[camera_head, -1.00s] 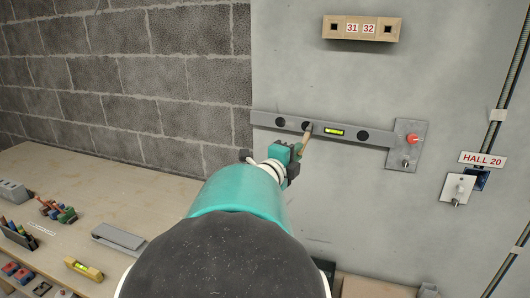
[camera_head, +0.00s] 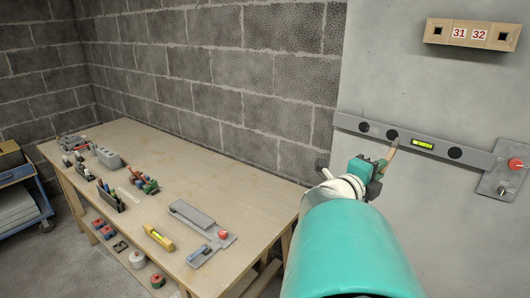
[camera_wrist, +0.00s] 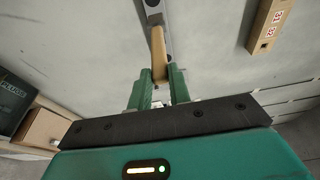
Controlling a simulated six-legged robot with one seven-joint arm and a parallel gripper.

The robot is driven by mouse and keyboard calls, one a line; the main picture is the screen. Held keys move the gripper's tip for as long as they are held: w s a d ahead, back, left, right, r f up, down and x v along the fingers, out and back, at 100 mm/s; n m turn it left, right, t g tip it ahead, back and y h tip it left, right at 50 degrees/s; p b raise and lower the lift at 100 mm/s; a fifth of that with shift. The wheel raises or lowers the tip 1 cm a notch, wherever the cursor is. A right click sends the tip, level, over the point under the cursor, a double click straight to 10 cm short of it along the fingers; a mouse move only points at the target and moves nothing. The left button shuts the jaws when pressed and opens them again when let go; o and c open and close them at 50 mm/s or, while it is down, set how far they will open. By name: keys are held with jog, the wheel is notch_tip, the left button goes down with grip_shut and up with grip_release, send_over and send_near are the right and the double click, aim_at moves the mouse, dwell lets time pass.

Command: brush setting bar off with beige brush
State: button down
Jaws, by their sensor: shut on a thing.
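The setting bar (camera_head: 474,158) is a long grey bar with round dark holes and a yellow-green vial, mounted on the grey wall panel at the right. It also shows at the top of the wrist view (camera_wrist: 151,8). My gripper (camera_head: 377,168) is shut on the beige brush (camera_head: 390,154) in front of the bar's left half. In the wrist view, the brush's beige handle (camera_wrist: 158,50) stands up between the green fingers (camera_wrist: 160,84), and its far end overlaps the bar. The bristles are not clear, and I cannot tell whether they touch the bar.
A beige block marked 31 and 32 (camera_head: 472,34) is on the wall above the bar. A plate with a red knob (camera_head: 506,170) is at the bar's right end. A wooden workbench (camera_head: 160,157) with several tools stands at left. A blue cart (camera_head: 20,178) is at far left.

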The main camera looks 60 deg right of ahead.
jog(key=shift+w+a, duration=0.2)
jog(key=shift+a, duration=2.1)
jog(key=shift+w, duration=0.1)
